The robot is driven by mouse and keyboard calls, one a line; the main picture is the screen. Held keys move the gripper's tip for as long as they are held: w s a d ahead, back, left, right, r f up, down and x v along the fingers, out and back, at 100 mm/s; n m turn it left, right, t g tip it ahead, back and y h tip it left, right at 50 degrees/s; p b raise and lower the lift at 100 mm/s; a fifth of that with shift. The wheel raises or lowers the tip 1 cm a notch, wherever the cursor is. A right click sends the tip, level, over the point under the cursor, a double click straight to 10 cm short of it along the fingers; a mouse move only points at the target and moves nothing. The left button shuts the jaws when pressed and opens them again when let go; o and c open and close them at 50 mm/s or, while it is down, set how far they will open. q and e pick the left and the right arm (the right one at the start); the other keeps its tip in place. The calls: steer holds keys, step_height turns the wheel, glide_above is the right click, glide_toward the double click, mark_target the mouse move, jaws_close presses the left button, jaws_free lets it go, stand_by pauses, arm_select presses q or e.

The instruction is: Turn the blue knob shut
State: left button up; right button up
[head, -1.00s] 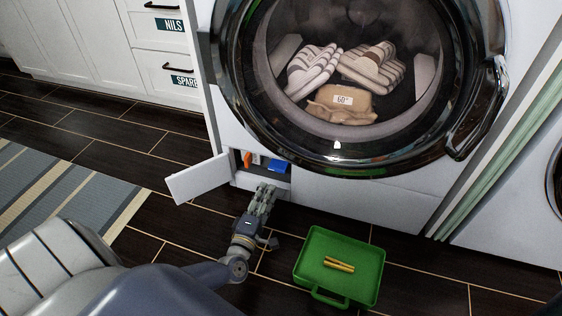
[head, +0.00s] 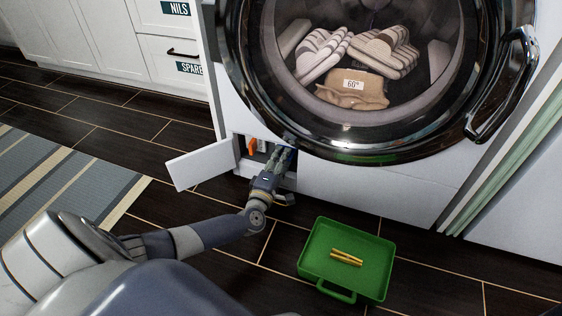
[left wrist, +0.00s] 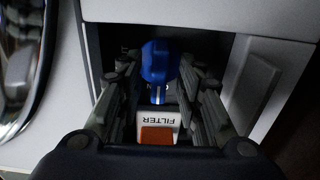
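The blue knob (left wrist: 158,62) sits inside the open compartment at the bottom of the washing machine. In the left wrist view it lies between the two fingers of my left gripper (left wrist: 160,85), near the fingertips. The fingers are spread, with a gap showing on each side of the knob. In the head view my left gripper (head: 283,158) reaches into the compartment and mostly covers the knob. My right gripper is not seen in either view.
The compartment's white flap (head: 203,164) hangs open to the left. An orange part (head: 252,146) and a FILTER label (left wrist: 160,118) are inside. A green tray (head: 346,258) with yellow pegs (head: 346,258) stands on the floor. The round door (head: 372,150) bulges above.

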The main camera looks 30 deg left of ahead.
arm_select(q)
jaws_close()
